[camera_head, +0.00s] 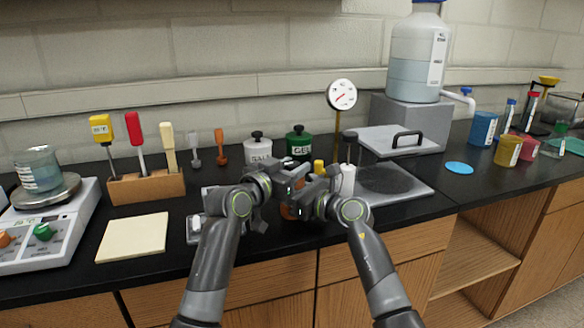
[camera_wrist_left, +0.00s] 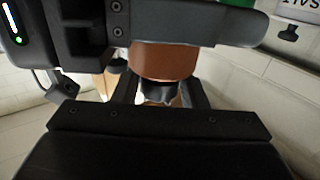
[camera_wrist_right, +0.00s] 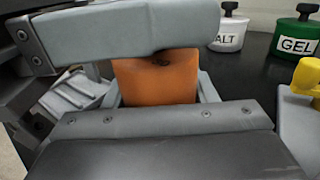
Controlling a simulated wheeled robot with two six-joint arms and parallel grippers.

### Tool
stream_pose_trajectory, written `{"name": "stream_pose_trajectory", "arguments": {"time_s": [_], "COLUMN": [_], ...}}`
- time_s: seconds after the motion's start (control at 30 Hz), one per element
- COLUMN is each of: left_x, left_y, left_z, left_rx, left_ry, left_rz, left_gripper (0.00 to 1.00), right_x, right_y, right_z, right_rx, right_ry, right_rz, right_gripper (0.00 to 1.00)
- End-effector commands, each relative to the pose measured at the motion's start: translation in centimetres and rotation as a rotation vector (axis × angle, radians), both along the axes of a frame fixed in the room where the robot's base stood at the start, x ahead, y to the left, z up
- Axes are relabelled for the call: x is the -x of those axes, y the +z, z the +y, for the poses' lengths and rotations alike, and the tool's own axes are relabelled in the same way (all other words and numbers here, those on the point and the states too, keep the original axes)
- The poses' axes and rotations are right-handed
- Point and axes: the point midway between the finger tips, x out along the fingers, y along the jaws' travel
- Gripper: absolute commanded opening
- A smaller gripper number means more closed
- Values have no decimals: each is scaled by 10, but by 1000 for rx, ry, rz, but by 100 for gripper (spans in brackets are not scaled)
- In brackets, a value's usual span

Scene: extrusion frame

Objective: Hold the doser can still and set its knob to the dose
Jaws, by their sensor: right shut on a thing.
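The doser can is an orange-brown body (camera_head: 287,212), mostly hidden behind my grippers in the head view. In the right wrist view the can (camera_wrist_right: 157,78) sits between the fingers of my right gripper (camera_wrist_right: 160,92), which is shut on it. In the left wrist view, which looks upside down, the can (camera_wrist_left: 165,60) shows with its dark knob (camera_wrist_left: 158,92). The fingers of my left gripper (camera_wrist_left: 160,98) stand on either side of the knob, with narrow gaps visible, so it looks open around it. No dose mark is readable.
A white jar (camera_head: 258,150) and a green GEL jar (camera_head: 299,143) stand behind the grippers. A dial gauge (camera_head: 341,94) rises behind them. A grey plate press (camera_head: 400,187) is to the right, a cream pad (camera_head: 133,237) and scale (camera_head: 54,232) to the left.

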Motion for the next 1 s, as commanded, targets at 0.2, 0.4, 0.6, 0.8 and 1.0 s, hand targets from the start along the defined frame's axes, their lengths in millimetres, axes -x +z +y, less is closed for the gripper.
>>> {"name": "stream_pose_trajectory", "arguments": {"time_s": [0.2,0.4,0.6,0.8,1.0], "left_x": [0,0,-1,-1,-2], "left_y": [0,0,-1,-1,-2], "left_z": [0,0,1,1,1], "left_rx": [0,-1,-5,-5,-6], "left_ry": [0,-9,-65,-172,-296], "left_rz": [0,0,3,5,7], "left_gripper": [9,8,8,8,8], "right_x": [0,0,0,0,0], "right_y": [0,0,0,0,0], "right_z": [0,0,0,0,0], "right_rx": [0,0,0,1,1], "right_ry": [0,0,0,1,1], "right_rz": [0,0,0,-1,-1], "right_gripper": [25,25,25,25,25]}}
